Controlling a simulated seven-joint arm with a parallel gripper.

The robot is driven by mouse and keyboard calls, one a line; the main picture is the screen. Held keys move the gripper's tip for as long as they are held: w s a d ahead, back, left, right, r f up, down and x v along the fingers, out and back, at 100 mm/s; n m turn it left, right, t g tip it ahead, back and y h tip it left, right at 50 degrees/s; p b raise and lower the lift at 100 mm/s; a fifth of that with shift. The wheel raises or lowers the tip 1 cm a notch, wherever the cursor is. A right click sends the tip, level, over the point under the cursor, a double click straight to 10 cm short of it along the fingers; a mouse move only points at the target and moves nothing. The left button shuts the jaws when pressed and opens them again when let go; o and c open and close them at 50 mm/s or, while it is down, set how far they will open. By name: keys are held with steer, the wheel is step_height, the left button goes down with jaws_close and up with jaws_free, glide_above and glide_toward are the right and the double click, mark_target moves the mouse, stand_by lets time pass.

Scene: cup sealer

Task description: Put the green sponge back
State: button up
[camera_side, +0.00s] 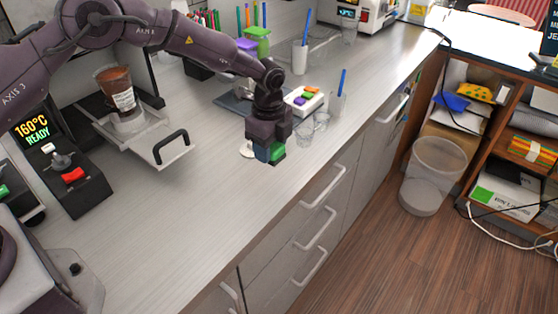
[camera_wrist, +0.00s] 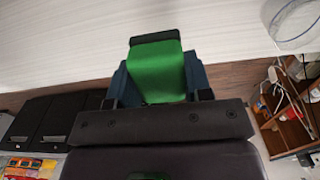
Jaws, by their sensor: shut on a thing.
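The green sponge (camera_side: 277,153) is between the fingers of my gripper (camera_side: 268,151), which is shut on it near the front edge of the counter. In the wrist view the sponge (camera_wrist: 158,72) shows as a bright green block, with the dark blue fingers (camera_wrist: 160,88) around it. Whether the sponge touches the counter or hangs just above it, I cannot tell. A white tray (camera_side: 318,103) with orange, purple and green pieces lies behind and to the right of my gripper.
Clear cups (camera_side: 305,133) stand just right of my gripper; one clear cup (camera_side: 338,104) holds a blue stick. The cup sealer's tray (camera_side: 146,143) with a black handle is at the left. The counter (camera_side: 215,190) in front is bare. A clear bin (camera_side: 436,165) stands on the floor.

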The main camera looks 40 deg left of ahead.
mark_target(279, 171)
steer(key=shift+w+d+f, duration=0.15)
steer(key=shift+w+f, duration=0.5)
steer(key=shift+f, duration=0.1)
steer(key=shift+w+d+f, duration=0.1)
steer(key=shift+w+f, duration=0.5)
steer(key=shift+f, duration=1.7)
steer(key=shift+f, duration=0.1)
steer(key=o, duration=0.9)
step_height(279, 171, up, 12)
steer(key=shift+r, duration=0.15)
